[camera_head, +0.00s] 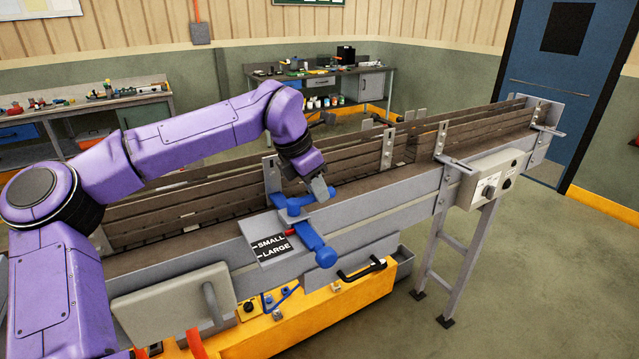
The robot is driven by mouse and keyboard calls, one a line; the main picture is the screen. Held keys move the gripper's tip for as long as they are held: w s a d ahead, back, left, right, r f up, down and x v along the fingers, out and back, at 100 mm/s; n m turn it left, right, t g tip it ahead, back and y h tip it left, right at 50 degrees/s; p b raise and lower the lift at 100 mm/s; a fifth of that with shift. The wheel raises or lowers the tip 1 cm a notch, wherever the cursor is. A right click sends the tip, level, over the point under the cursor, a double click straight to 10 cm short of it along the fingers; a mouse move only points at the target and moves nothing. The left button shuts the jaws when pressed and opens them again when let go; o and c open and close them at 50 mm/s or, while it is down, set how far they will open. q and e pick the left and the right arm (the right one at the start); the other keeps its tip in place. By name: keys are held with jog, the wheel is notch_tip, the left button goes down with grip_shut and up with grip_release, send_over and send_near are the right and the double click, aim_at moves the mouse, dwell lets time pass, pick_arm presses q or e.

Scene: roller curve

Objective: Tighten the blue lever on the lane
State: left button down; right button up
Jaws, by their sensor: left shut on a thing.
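The blue lever (313,240) is on the near side of the lane, beside a plate (262,242) marked SMALL and LARGE. Its handle slants down toward the lower right and ends in a round blue knob. A second blue part (291,205) sits just above it at the lane's edge. My left gripper (318,194) reaches down from my purple arm and is shut on this upper blue part. The fingertips are small in view and partly hidden. My right gripper is not in view.
A yellow base (362,296) is below. Open floor lies at the right.

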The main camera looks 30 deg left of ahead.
aim_at(301, 198)
pick_arm(q)
jog(key=shift+r, duration=0.15)
jog(key=c, duration=1)
grip_release()
jog(key=shift+s+r, duration=0.1)
jog(key=shift+r, duration=0.1)
jog(key=b+v, duration=0.2)
jog(key=v, duration=0.8)
jog(key=shift+s+a, duration=0.1)
